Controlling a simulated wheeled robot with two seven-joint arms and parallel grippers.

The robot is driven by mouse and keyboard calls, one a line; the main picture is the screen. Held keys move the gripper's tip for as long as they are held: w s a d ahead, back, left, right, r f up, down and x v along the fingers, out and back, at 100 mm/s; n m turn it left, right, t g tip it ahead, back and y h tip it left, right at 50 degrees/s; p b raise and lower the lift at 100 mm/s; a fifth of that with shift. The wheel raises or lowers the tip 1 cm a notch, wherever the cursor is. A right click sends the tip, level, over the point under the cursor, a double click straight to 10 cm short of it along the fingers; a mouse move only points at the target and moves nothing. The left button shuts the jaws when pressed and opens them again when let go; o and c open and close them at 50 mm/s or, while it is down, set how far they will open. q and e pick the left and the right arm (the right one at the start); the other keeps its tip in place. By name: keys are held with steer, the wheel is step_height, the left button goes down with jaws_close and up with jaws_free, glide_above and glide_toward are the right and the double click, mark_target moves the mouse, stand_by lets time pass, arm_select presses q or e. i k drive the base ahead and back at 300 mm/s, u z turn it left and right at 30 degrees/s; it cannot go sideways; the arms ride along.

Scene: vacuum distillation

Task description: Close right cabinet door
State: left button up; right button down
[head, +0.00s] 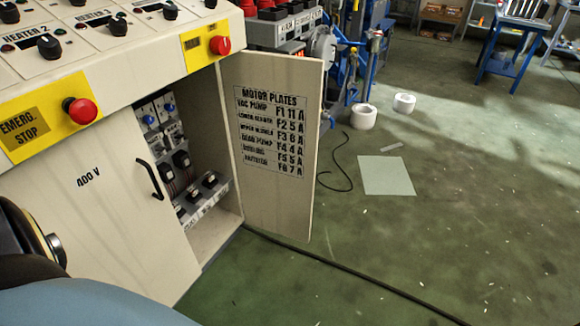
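The right cabinet door (270,195) stands wide open, swung out to the right. Its inner face shows a printed "MOTOR PLATES" list. The open compartment (222,225) shows switches, wiring and blue-topped parts inside. The left cabinet door (95,215) is closed, with a black handle (150,180) near its right edge. Part of my arm fills the lower left corner. Neither gripper can be seen.
Red emergency knobs (82,110) and dials sit on the panel above. A black cable (350,272) runs across the green floor. White rolls (363,116) and a pale sheet (386,175) lie to the right. The floor right of the door is mostly clear.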

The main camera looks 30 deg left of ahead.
mark_target(273, 102)
steer(key=i, duration=2.55)
steer(key=z, duration=0.85)
steer(key=i, duration=2)
steer(key=u, duration=5)
steer(key=i, duration=1.65)
